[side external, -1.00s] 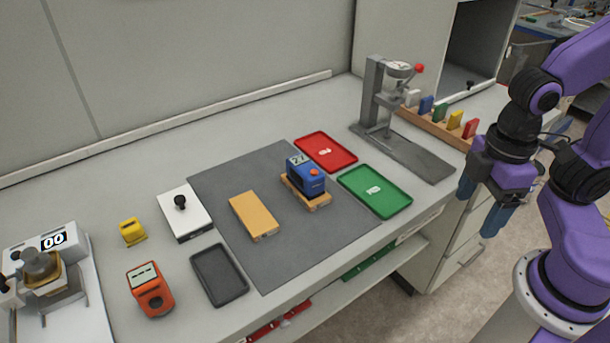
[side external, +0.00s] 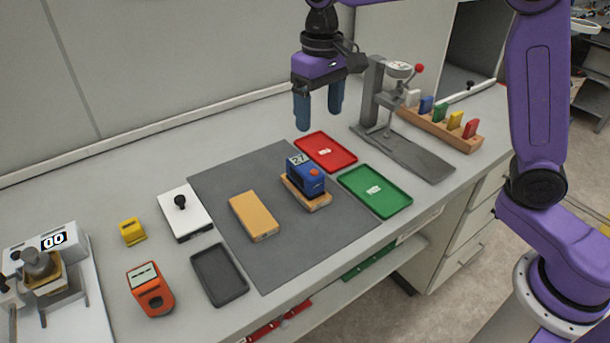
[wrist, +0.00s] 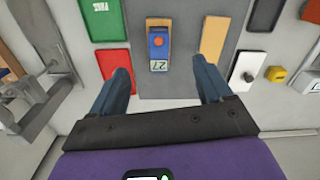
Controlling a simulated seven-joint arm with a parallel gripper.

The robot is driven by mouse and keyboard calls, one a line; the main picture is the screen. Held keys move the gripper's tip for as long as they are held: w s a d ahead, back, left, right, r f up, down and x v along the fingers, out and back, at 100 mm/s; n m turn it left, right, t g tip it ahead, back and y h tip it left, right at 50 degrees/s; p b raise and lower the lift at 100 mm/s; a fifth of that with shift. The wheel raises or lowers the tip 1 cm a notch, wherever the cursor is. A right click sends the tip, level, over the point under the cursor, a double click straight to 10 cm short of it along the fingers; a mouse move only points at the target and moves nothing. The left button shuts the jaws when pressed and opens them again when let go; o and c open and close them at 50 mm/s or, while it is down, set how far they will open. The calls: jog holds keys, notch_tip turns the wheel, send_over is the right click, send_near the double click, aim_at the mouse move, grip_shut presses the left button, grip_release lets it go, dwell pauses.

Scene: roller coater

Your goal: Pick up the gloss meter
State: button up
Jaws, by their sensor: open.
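A blue boxy device (side external: 306,175) with a display reading 27 and a red-orange button looks like the gloss meter. It sits upright on a wooden block (side external: 319,205) on the grey mat. In the wrist view the blue device (wrist: 158,42) shows ahead, between and beyond my fingertips. My gripper (side external: 319,115) is open and empty, pointing down. It hangs in the air above the back of the bench, near the red tray and clear of the device. The gripper (wrist: 160,72) also shows in the wrist view, with its blue fingers spread apart.
A red tray (side external: 340,161) and green tray (side external: 375,208) lie right of the blue device. An orange-yellow block (side external: 254,215) lies left on the mat (side external: 290,245). A grey stand (side external: 374,95) and sample rack (side external: 447,132) stand at right. An orange device (side external: 150,290) is at front left.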

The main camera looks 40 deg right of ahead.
jog(key=w+m, duration=0.2)
jog(key=w, duration=0.3)
send_over(305, 165)
notch_tip(305, 165, down, 11)
jog(key=shift+d+f, duration=0.1)
jog(key=shift+d, duration=0.05)
jog(key=shift+a+f, duration=0.2)
jog(key=shift+f, duration=2.7)
jog(key=c, duration=1.4)
jog(key=shift+r, duration=0.15)
